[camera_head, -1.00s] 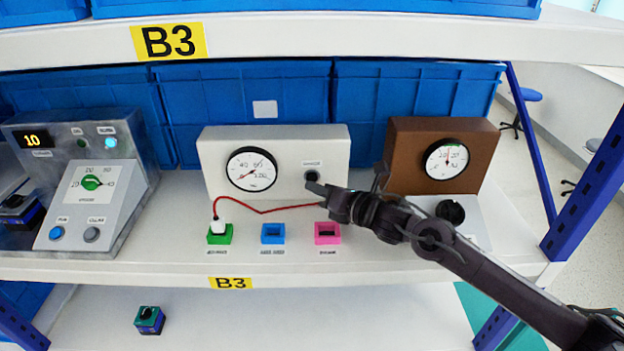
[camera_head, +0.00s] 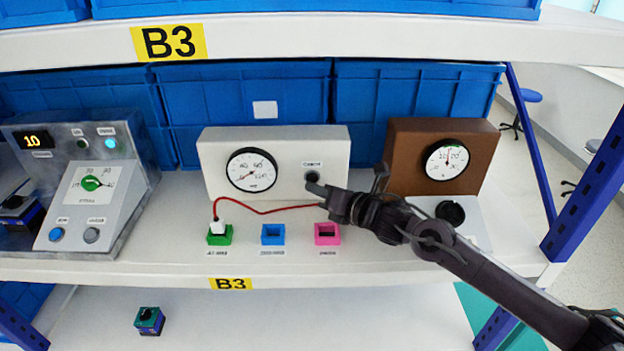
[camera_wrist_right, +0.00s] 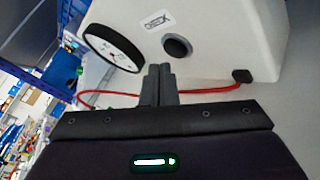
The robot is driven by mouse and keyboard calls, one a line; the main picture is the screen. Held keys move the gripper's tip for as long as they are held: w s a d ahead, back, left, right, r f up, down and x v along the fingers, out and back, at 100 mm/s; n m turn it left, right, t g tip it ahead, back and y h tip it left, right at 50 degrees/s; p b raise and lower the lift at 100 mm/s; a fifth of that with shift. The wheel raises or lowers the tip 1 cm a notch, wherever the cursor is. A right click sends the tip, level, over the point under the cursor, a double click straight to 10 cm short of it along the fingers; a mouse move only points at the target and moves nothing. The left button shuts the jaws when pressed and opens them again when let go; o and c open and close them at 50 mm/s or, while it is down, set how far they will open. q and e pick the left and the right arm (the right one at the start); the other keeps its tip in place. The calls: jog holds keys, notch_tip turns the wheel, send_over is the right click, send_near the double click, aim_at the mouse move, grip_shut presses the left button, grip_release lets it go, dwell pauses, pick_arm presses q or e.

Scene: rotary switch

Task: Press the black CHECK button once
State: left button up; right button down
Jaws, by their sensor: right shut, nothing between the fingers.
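The black CHECK button (camera_head: 312,177) sits on the right half of the front of a white panel box (camera_head: 275,197), under a small label. It also shows in the right wrist view (camera_wrist_right: 177,46) as a dark round button. My right gripper (camera_head: 316,188) is shut and empty. Its fingertips are just below and in front of the button in the head view. In the right wrist view the fingertips (camera_wrist_right: 160,70) point towards the panel, slightly left of and below the button, with a gap showing. I cannot tell the exact depth. My left gripper is not in view.
A round gauge (camera_head: 251,170) is left of the button. A red cable (camera_head: 265,212) runs from a white plug in the green socket (camera_head: 220,237) past blue and pink sockets. A brown gauge box (camera_head: 405,145) stands right, a grey console (camera_head: 60,220) left. The shelf above overhangs.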

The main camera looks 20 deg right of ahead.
jog(key=shift+w, duration=0.15)
dwell(0.7)
jog(key=shift+w+d+b, duration=0.1)
jog(key=shift+b, duration=0.25)
jog(key=shift+w, duration=0.2)
jog(key=shift+w+d+b, duration=0.15)
jog(key=shift+w+b, duration=0.2)
jog(key=shift+w, duration=0.05)
dwell(0.4)
jog(key=shift+s, duration=0.1)
jog(key=shift+s+a, duration=0.2)
jog(key=shift+s, duration=0.5)
